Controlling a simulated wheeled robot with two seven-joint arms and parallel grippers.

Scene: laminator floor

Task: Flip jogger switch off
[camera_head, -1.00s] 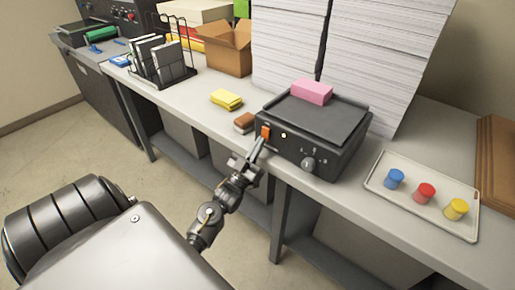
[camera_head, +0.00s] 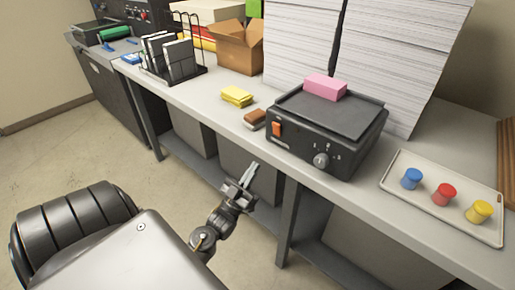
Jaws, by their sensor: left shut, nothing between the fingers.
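The jogger (camera_head: 330,120) is a black box with a flat dark top, standing on the grey table near its front edge. Its orange rocker switch (camera_head: 277,129) is on the left of the front face, in plain view. I cannot tell which way the switch is tipped. A round grey knob (camera_head: 321,160) is further right on the same face. My left gripper (camera_head: 252,172) is shut and empty, in front of the table edge, below and left of the switch and apart from it. My right gripper is not in view.
A pink block (camera_head: 325,87) lies on the jogger, with tall paper stacks (camera_head: 390,60) behind. A tray (camera_head: 395,193) with coloured pots is right. A brown-and-white block (camera_head: 255,118), yellow pads (camera_head: 237,96) and a wire rack (camera_head: 172,60) are left. Open floor lies front left.

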